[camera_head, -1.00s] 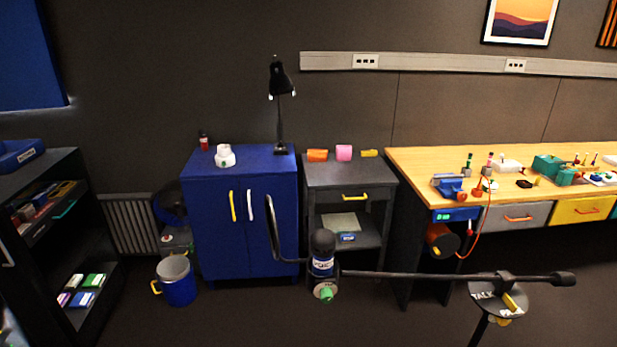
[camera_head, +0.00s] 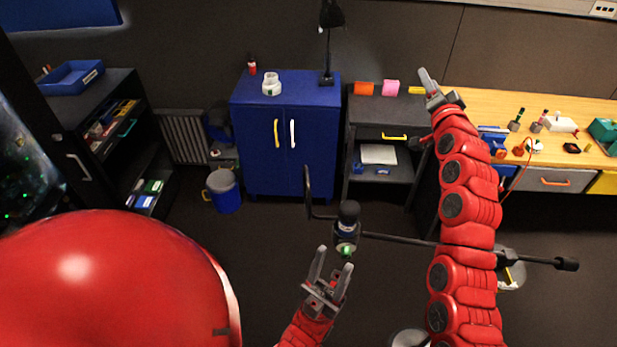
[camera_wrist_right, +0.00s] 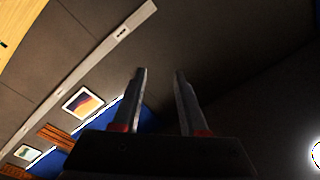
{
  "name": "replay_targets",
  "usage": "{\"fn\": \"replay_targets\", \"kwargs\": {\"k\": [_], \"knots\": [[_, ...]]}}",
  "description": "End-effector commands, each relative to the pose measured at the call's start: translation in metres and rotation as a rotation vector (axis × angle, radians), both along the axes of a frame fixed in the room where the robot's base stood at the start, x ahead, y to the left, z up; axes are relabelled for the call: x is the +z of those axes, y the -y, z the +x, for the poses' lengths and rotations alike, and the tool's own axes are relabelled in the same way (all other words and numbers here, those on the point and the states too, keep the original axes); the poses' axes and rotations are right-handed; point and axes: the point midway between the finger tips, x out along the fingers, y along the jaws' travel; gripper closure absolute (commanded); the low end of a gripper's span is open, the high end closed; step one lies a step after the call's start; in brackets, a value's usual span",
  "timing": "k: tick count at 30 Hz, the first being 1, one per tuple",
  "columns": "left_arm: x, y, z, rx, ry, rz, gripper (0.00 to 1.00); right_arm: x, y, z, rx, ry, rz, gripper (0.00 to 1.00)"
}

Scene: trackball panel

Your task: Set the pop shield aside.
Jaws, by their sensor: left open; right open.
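The pop shield (camera_head: 307,188) is a dark, thin disc seen nearly edge-on in the head view. It stands upright just left of the black microphone (camera_head: 349,212), joined to it by a thin bent arm low down. My left gripper (camera_head: 332,264) is open and empty, below and slightly right of the pop shield in the picture, near the microphone's green-tipped lower end (camera_head: 347,251). My right gripper (camera_head: 430,84) is raised, in front of the workbench's left end. In the right wrist view its open fingers (camera_wrist_right: 160,73) have nothing between them.
The microphone's boom (camera_head: 400,239) runs right, passing behind my right arm. Behind stand a blue cabinet (camera_head: 312,150) with a lamp, a grey side table (camera_head: 372,127) with several small objects on top, and a wooden workbench (camera_head: 480,101). A blue mug-like bin (camera_head: 223,190) is on the floor.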

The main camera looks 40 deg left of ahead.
Motion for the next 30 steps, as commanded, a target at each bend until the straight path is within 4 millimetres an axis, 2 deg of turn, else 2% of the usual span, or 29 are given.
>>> {"fn": "replay_targets", "kwargs": {"k": [1,3,5,7,9,11,12,15,18,21,26,30], "knots": [[0.000,0.000,0.000,0.000,0.000,0.000,0.50,0.022,-0.037,-0.019,0.096,-0.034,-0.047,0.57],[0.000,0.000,0.000,0.000,0.000,0.000,0.50,0.037,-0.083,-0.055,0.230,-0.102,-0.144,0.57],[0.000,0.000,0.000,0.000,0.000,0.000,0.50,0.042,-0.115,-0.091,0.331,-0.162,-0.252,0.57],[0.000,0.000,0.000,0.000,0.000,0.000,0.50,0.042,-0.143,-0.138,0.431,-0.228,-0.398,0.57],[0.000,0.000,0.000,0.000,0.000,0.000,0.50,0.036,-0.157,-0.186,0.505,-0.289,-0.563,0.57],[0.000,0.000,0.000,0.000,0.000,0.000,0.50,0.027,-0.159,-0.224,0.543,-0.338,-0.711,0.57],[0.000,0.000,0.000,0.000,0.000,0.000,0.50,0.019,-0.155,-0.245,0.554,-0.371,-0.807,0.57],[0.000,0.000,0.000,0.000,0.000,0.000,0.50,0.004,-0.137,-0.286,0.552,-0.440,-1.019,0.57],[0.000,0.000,0.000,0.000,0.000,0.000,0.50,-0.005,-0.118,-0.311,0.525,-0.484,-1.165,0.57],[-0.001,0.000,0.000,0.000,0.000,0.000,0.50,-0.011,-0.106,-0.322,0.504,-0.513,-1.244,0.57],[-0.012,0.000,0.000,0.000,0.000,0.000,0.50,-0.023,-0.103,-0.325,0.496,-0.524,-1.271,0.57],[-0.035,0.000,0.000,0.000,0.000,0.000,0.50,-0.043,-0.108,-0.320,0.500,-0.523,-1.269,0.57]]}}
